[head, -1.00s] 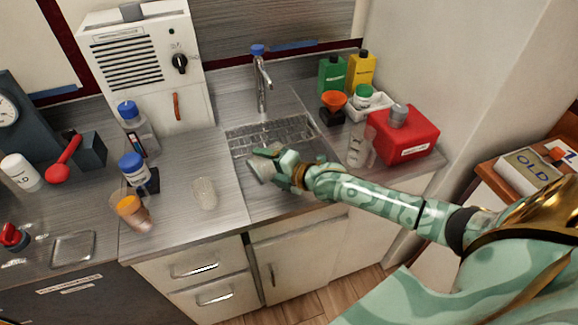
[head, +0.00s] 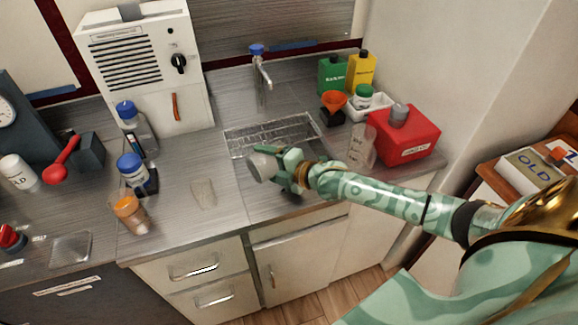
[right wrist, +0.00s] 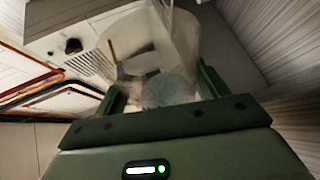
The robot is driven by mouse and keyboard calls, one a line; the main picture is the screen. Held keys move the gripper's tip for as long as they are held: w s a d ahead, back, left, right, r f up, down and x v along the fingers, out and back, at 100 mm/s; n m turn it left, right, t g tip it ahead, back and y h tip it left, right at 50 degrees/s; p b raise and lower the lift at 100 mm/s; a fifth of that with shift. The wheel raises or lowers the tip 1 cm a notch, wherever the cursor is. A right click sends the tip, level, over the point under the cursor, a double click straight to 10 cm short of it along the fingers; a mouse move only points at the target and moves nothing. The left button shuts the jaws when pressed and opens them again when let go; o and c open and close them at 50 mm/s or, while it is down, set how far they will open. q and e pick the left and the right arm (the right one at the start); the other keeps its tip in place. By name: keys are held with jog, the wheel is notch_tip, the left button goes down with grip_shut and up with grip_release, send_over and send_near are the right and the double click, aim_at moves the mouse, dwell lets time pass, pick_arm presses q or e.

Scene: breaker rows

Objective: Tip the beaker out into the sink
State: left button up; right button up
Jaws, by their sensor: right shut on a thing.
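My right gripper (head: 283,168) comes in from the right and is shut on a clear beaker (head: 262,166). The beaker is tilted well over, its whitish end pointing left, in front of the sink's near side as seen in the head view. The sink (head: 237,150) is a metal basin, its near part hidden behind my gripper. In the right wrist view the see-through beaker (right wrist: 178,45) stands out between my fingers (right wrist: 160,95). I cannot tell whether liquid is in it. My left gripper is not in view.
A tap (head: 262,72) stands behind the sink. A glass (head: 203,194) stands on the left counter. Right of the sink are a clear graduated vessel (head: 361,148), a red can (head: 405,138), an orange funnel (head: 334,99) and bottles.

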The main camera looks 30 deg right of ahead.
jog(key=shift+d+r+m+b, duration=0.15)
jog(key=shift+r+m+b, duration=0.1)
jog(key=shift+m+b, duration=0.15)
dwell(0.4)
